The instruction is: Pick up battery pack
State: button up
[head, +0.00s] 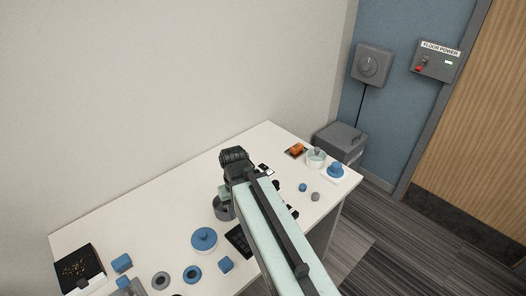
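A small orange block (297,149) lies on a dark pad near the far right corner of the white table; it may be the battery pack, but it is too small to tell for sure. My arm reaches over the table from the lower right, and its dark end joint (235,157) is left of the orange block and apart from it. My gripper's fingers are hidden or too small to make out below that joint, near a dark grey round container (223,212). I cannot see anything held.
On the white table (130,215), a white pot (316,157) and a blue knobbed part (336,170) stand right of the orange block. A blue round lid (204,239), blue blocks and rings lie in front. A grey box (340,140) stands behind.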

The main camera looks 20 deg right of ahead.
aim_at(295, 149)
jog(key=u, duration=3.5)
jog(key=k, duration=2.5)
jog(key=z, duration=1.2)
jog(key=i, duration=1.05)
jog(key=u, duration=0.05)
